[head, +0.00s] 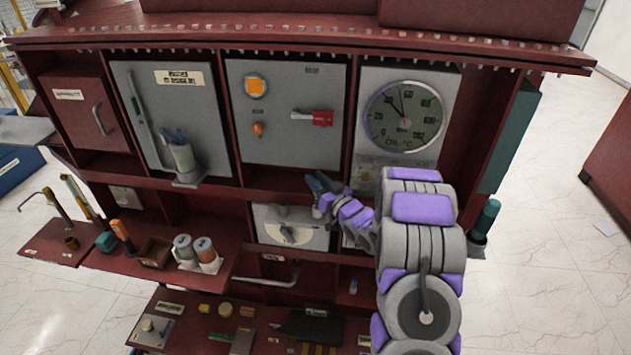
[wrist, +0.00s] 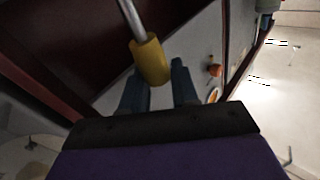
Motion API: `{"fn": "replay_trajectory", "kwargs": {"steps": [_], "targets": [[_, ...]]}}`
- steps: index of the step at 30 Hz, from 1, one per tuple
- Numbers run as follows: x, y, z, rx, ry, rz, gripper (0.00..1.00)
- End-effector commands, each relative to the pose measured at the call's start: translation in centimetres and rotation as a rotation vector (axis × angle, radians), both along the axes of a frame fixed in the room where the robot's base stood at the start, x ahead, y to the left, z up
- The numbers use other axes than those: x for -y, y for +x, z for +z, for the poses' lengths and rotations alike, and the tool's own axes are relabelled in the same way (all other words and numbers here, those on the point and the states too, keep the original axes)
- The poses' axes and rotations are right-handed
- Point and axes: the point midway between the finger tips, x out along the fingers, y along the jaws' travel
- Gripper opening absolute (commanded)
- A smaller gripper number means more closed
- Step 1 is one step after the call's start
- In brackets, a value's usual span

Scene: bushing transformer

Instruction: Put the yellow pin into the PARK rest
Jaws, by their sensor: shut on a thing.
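My gripper (head: 317,184) is in front of the middle of the cabinet, below the panel with the red handle. In the wrist view, its two blue-grey fingers (wrist: 158,80) are shut on the yellow pin (wrist: 151,61). The pin has a yellow end between the fingers and a grey metal rod running up out of the frame. I cannot make out the pin in the head view. I cannot tell which part is the PARK rest, as the small labels are unreadable.
A round gauge (head: 403,116) is right of the red handle (head: 312,118). A grey dial box (head: 290,232) sits just below my gripper. A grey cup (head: 184,160) holds tools at left. Two cylinders (head: 195,251) stand on the left shelf. Several small parts lie on the lower shelf.

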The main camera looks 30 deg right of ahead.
Motion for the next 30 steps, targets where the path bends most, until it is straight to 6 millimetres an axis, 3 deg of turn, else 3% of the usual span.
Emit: {"fn": "replay_trajectory", "kwargs": {"steps": [30], "targets": [[0.25, -0.01, -0.03, 0.002, -0.011, 0.000, 0.00]]}}
